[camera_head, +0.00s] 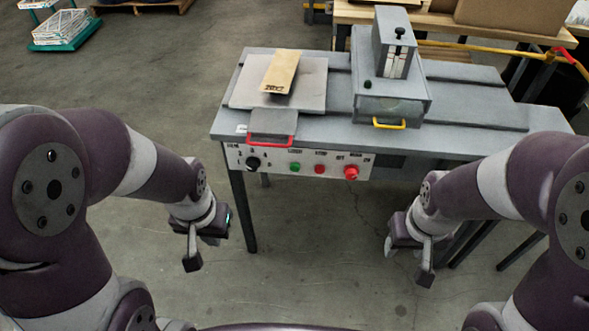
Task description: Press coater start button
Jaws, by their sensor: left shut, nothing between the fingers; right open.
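The coater is a grey table machine (300,126) in front of me. Its front control panel (272,169) carries a black knob (253,163), a green button (295,167), a red button (320,169) and a larger red knob-like button (351,173) at the right. The printed labels are too small to read surely. My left gripper (203,248) is shut and empty, left of the panel and lower in the picture, apart from it. My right gripper (408,257) is open and empty, to the right of the panel and lower in the picture, touching nothing.
A flat plate (312,89) on the table bears a tan filter piece (280,72). A grey unit (391,100) with a yellow handle (389,124) stands right of it. A red-edged flap (271,125) juts out above the panel. The floor between my arms is clear.

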